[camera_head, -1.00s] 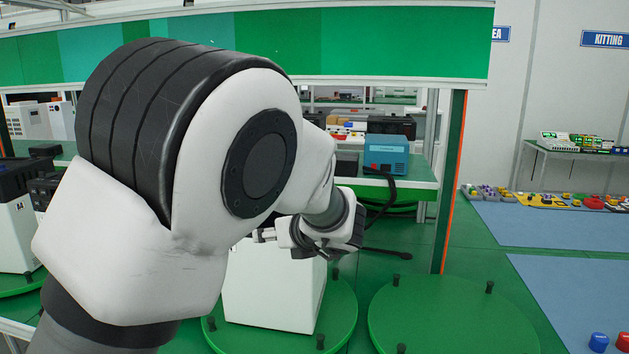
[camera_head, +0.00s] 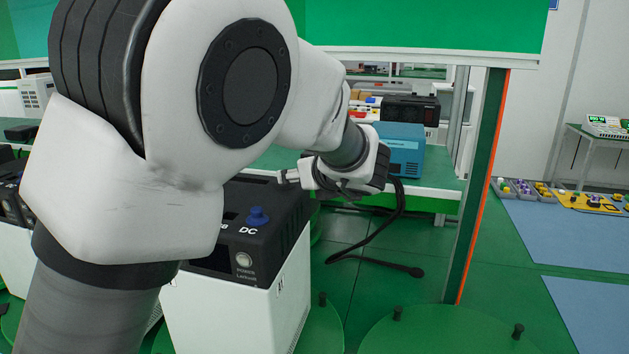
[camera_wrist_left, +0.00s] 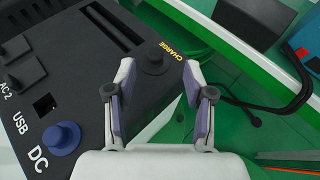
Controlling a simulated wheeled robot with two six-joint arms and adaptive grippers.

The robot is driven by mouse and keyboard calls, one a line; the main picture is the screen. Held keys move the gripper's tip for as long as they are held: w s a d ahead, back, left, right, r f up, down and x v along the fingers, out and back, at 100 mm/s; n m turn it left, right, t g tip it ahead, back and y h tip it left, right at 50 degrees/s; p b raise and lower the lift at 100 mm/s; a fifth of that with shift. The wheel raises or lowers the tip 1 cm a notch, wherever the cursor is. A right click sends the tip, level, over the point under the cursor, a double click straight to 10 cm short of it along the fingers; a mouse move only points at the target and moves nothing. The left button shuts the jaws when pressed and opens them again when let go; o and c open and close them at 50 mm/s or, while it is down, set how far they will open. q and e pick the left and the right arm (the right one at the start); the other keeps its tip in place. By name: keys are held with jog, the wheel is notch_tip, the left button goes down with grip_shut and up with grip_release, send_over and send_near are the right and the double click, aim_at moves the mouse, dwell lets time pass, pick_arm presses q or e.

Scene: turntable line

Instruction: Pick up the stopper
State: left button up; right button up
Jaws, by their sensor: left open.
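A power box has a black top (camera_head: 275,205) and white sides. A round blue stopper (camera_head: 257,216) sits upright at the DC label; it also shows in the wrist view (camera_wrist_left: 61,138). A round black stopper (camera_wrist_left: 153,60) sits by the CHARGE label in the wrist view. Square black caps (camera_wrist_left: 24,74) sit by AC 2. My left gripper (camera_head: 287,177) is over the far right part of the box. In the wrist view its fingers (camera_wrist_left: 158,80) are apart and empty, with the black stopper showing between their tips. I cannot tell the remaining height.
A blue device (camera_head: 402,150) stands on the table behind, with a black cable (camera_head: 385,228) hanging to the floor. A green turntable (camera_head: 450,332) with black pegs is empty at lower right. A green post (camera_head: 478,185) rises right of the gripper.

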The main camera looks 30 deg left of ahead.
aim_at(287, 186)
pick_arm(q)
jog(key=shift+a+f+p, duration=0.15)
jog(key=shift+a+p, duration=0.15)
jog(key=shift+a, duration=0.35)
jog(key=shift+a+f+p, duration=0.15)
jog(key=shift+a+p, duration=0.15)
jog(key=shift+a, duration=0.3)
jog(key=w+a+f, duration=0.2)
jog(key=shift+w, duration=0.3)
jog(key=shift+s+d+r, duration=0.1)
jog(key=shift+s+r, duration=0.2)
jog(key=shift+s, duration=0.1)
jog(key=c, duration=0.4)
jog(key=shift+s+d, duration=0.1)
jog(key=shift+s, duration=0.05)
jog(key=c, duration=0.5)
jog(key=shift+c, duration=0.2)
